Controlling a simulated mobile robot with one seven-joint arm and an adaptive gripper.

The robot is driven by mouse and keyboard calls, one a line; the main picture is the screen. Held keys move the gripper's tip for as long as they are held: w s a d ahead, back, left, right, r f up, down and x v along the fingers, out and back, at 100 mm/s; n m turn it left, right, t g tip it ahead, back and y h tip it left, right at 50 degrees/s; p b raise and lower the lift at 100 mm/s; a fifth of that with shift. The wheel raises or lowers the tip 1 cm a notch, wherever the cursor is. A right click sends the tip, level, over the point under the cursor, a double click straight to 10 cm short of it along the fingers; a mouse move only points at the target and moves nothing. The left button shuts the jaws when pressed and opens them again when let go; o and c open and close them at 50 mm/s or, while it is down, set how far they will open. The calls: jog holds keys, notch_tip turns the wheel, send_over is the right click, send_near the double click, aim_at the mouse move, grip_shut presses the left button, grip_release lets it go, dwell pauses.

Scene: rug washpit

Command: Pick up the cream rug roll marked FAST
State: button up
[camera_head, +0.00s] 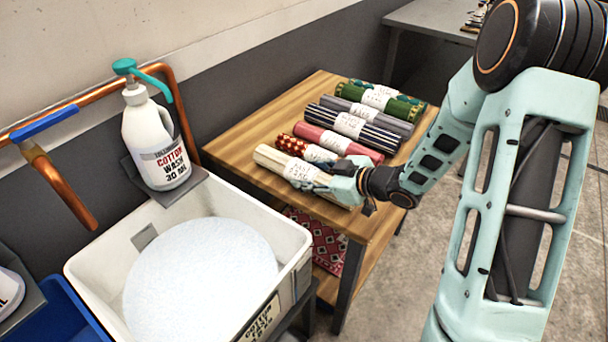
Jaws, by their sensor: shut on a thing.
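A cream rug roll (272,158) lies at the near edge of the wooden table, the closest in a row of rolls. A white label is wrapped around its middle; its lettering is partly covered and too small to read surely. My gripper (318,179) reaches in from the right and is shut on the cream roll around its label. The roll's right end shows past the fingers. I cannot tell whether the roll is lifted clear of the table top.
A red dotted roll (287,143), a pink roll (310,133), a navy striped roll (380,138), a grey roll (336,103) and a green roll (403,108) lie behind on the wooden table (240,130). A white tub (90,268) and a pump bottle (150,135) stand left.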

jog(key=shift+r, duration=0.1)
jog(key=shift+r, duration=0.5)
notch_tip(320, 180, up, 3)
jog(key=shift+f+p, duration=0.2)
jog(key=shift+p, duration=0.5)
jog(key=s+r, duration=0.1)
jog(key=s+d+r+p, duration=0.1)
jog(key=r, duration=0.1)
jog(key=s+d+r+p, duration=0.1)
jog(key=s+r, duration=0.1)
jog(key=shift+r, duration=0.2)
jog(key=s+d+r+b, duration=0.1)
jog(key=s+d+r, duration=0.1)
jog(key=s, duration=0.5)
jog(key=shift+d+r, duration=0.4)
jog(key=shift+d, duration=0.25)
jog(key=b, duration=0.1)
jog(key=s+r+b, duration=0.1)
jog(key=b, duration=0.1)
jog(key=shift+s+d+b, duration=0.25)
jog(key=shift+b, duration=0.05)
jog(key=shift+c, duration=0.2)
